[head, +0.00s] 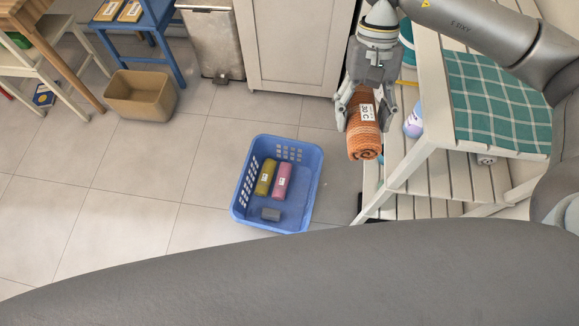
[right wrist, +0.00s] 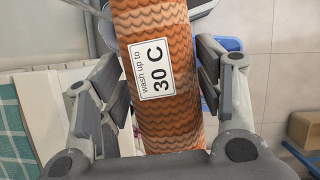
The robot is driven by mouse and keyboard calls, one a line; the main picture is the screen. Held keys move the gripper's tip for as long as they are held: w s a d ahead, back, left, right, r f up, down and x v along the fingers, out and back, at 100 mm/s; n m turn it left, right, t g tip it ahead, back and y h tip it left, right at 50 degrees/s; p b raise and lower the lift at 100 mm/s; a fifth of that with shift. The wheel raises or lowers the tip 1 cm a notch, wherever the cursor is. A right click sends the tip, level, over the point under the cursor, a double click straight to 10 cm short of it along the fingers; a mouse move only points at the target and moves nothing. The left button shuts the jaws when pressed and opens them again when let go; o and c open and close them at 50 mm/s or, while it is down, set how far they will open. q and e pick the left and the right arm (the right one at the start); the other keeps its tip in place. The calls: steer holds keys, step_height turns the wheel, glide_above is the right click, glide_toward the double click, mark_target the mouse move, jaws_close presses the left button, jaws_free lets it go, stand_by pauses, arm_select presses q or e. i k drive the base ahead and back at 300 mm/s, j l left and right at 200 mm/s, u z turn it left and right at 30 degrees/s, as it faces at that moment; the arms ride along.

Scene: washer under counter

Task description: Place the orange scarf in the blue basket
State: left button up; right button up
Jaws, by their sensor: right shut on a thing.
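The orange scarf (head: 364,134) is rolled up and carries a white label reading 30 C. My right gripper (head: 362,108) is shut on it and holds it in the air, to the right of the blue basket and beside the slatted shelf. In the right wrist view the scarf (right wrist: 162,110) lies between the two fingers. My left gripper is not in view.
A slatted white shelf (head: 426,150) with a green checked cloth (head: 498,98) and a light purple bottle (head: 414,122) stands at the right. A tan bin (head: 142,98), a pedal bin (head: 213,45) and a blue chair (head: 153,22) are at the back left. Floor left of the basket is clear.

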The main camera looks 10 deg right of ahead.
mark_target(298, 198)
steer(key=i+j, duration=0.15)
steer(key=j, duration=0.2)
steer(key=i+j, duration=0.15)
steer(key=j, duration=0.2)
steer(key=i+j, duration=0.15)
steer(key=j, duration=0.25)
steer(key=i+j+z, duration=0.1)
steer(key=j+z, duration=0.2)
steer(key=i+j+z, duration=0.1)
steer(key=j+z, duration=0.25)
steer(key=z, duration=0.6)
